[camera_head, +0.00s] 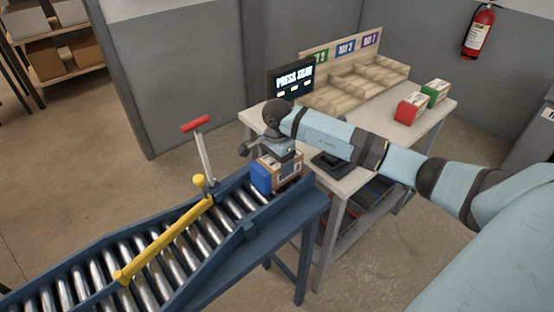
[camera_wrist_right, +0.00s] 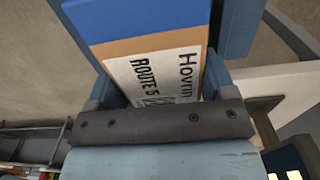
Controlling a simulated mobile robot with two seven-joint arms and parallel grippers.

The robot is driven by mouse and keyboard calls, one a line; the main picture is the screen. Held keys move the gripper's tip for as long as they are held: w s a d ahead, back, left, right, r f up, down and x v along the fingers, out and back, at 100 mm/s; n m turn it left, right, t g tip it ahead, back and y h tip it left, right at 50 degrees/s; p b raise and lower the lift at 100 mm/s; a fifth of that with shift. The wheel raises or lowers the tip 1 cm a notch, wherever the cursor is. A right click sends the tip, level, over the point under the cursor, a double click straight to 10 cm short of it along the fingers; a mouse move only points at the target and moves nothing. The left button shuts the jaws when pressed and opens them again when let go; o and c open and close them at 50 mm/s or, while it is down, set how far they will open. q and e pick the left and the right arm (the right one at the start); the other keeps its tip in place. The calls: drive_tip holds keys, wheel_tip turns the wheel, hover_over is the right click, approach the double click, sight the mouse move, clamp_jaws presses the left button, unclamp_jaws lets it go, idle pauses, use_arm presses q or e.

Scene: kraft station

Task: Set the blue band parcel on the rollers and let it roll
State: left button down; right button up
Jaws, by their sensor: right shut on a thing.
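The blue band parcel (camera_head: 263,177) is a brown box with a broad blue end and a white label. It is at the upper right end of the roller conveyor (camera_head: 250,231); I cannot tell whether its underside touches the rollers. My right gripper (camera_head: 284,158) is shut on it from above. In the right wrist view the parcel (camera_wrist_right: 150,20) shows its blue band and a label reading "Route 5", between the fingers of the gripper (camera_wrist_right: 158,100). My left gripper is not in view.
A yellow bar (camera_head: 165,243) lies across the rollers, below the parcel. A lever with a red handle (camera_head: 195,124) stands at the conveyor's far side. The table (camera_head: 432,120) holds a red-banded parcel (camera_head: 409,109), a green-banded parcel (camera_head: 435,92), wooden bins (camera_head: 345,92) and a "Press scan" screen (camera_head: 292,81).

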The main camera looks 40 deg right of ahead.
drive_tip(key=o, duration=1.1)
drive_tip(key=shift+r, duration=0.1)
wheel_tip(320, 180, up, 14)
drive_tip(key=shift+b, duration=0.45)
